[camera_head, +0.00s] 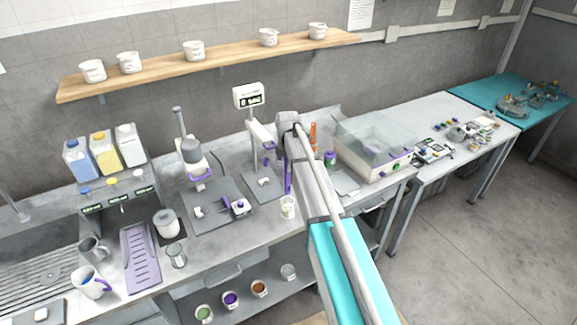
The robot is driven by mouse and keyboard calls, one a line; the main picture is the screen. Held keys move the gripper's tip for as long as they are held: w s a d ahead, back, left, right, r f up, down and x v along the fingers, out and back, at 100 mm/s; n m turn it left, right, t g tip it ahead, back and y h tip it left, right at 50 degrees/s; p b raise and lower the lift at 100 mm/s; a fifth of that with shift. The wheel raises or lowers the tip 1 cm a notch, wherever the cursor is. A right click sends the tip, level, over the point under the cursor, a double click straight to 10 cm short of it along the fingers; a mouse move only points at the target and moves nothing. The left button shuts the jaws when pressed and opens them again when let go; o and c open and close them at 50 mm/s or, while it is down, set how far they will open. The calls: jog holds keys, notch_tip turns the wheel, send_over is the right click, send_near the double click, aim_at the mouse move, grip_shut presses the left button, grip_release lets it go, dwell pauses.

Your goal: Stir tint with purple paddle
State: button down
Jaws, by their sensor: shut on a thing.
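My gripper (287,158) hangs over the middle of the bench, mostly hidden behind my own arm. It is shut on a thin upright purple paddle (288,178). A small clear cup with pale contents (288,207) stands on the bench just below the paddle. I cannot tell whether the paddle's lower end is inside the cup or behind it. Which vessel holds the tint is not clear from this view.
A scale-like stand with a display (248,96) is left of my arm. A mixer (192,155) stands further left, and a clear-lidded box (374,146) stands right. A white mug with blue inside (90,282) is at lower left. Several coloured pots sit on the lower shelf (245,305).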

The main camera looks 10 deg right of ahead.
aim_at(288, 193)
jog(key=shift+f+b, duration=5.55)
jog(key=shift+f, duration=0.2)
jog(key=shift+d, duration=0.15)
